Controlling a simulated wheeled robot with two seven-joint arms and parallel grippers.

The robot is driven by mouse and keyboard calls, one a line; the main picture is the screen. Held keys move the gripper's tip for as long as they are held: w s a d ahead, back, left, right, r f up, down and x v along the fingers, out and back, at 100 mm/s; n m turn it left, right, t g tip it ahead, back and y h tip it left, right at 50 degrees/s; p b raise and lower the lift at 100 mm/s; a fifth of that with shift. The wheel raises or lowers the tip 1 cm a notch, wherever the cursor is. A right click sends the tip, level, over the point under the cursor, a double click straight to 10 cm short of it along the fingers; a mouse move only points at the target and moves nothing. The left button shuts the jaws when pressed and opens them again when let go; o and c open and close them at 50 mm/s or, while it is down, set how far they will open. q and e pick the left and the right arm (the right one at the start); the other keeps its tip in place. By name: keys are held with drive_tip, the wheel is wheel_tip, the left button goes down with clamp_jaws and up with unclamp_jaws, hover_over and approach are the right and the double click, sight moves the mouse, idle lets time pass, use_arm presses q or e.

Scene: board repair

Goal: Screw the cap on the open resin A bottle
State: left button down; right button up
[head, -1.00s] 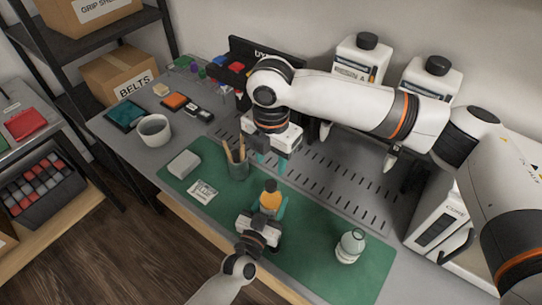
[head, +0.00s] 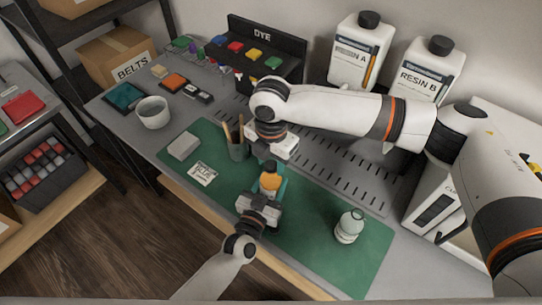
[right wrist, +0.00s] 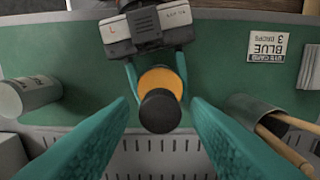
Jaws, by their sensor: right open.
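My left gripper (head: 268,197) is shut on an orange bottle (head: 269,181) and holds it upright over the green mat. In the right wrist view a round black cap (right wrist: 160,111) shows at the top of this bottle. Whether it is screwed down cannot be told. My right gripper (right wrist: 158,108) is open just above, its teal fingers on either side of the black cap, apart from it. In the head view the right fingertips are partly hidden. A large white bottle marked A (head: 358,55) stands at the back with a dark cap on it.
A white resin B bottle (head: 425,72) stands beside bottle A. A small pale bottle (head: 348,228) stands on the mat (head: 310,235) at right. The mat's right part is mostly free.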

drive_tip(key=shift+c, duration=0.5)
clamp_jaws()
drive_tip(key=shift+o, duration=1.3)
unclamp_jaws()
wheel_tip(320, 180, up, 12)
use_arm(q)
drive_tip(key=c, duration=0.5)
unclamp_jaws()
